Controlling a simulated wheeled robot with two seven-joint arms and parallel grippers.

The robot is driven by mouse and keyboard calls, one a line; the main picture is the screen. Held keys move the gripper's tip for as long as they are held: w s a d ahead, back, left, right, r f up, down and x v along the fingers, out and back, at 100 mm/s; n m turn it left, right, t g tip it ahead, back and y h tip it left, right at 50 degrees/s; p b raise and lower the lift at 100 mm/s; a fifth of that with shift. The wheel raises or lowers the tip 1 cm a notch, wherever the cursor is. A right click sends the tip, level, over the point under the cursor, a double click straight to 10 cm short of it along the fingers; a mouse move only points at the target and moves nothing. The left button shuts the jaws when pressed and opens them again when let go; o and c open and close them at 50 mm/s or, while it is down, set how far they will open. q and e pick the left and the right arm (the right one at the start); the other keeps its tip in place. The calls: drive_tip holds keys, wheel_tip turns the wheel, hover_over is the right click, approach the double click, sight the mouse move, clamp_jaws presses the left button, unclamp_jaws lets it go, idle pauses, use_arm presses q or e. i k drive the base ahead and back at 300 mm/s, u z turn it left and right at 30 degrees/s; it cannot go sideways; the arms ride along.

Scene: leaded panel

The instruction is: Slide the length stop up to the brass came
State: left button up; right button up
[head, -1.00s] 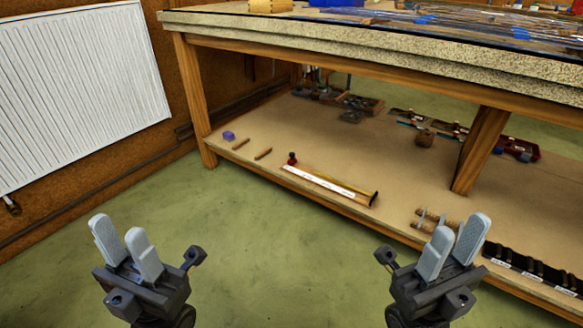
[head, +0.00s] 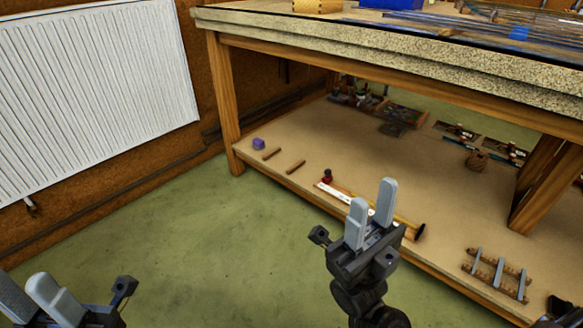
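On the lower shelf, a white measuring strip (head: 333,192) lies with a brass-coloured came (head: 400,219) along its far side. A small stop with a dark red knob (head: 327,176) stands at the strip's left end. The came has a dark right end, and my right gripper hides its middle, so I cannot tell whether the stop touches it. My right gripper (head: 372,196) is open and empty, in front of the strip in the picture. My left gripper (head: 31,286) is open and empty at the lower left, over the floor.
The heavy bench top (head: 400,55) overhangs the shelf (head: 300,140). Wooden legs stand at left (head: 225,110) and right (head: 540,185). A small rack (head: 497,274) sits at right.

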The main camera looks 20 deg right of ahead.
sight(327, 179)
drive_tip(key=u, duration=0.2)
drive_tip(key=i, duration=0.8)
drive_tip(key=z, duration=0.6)
drive_tip(key=i, duration=0.55)
drive_tip(key=z, duration=0.5)
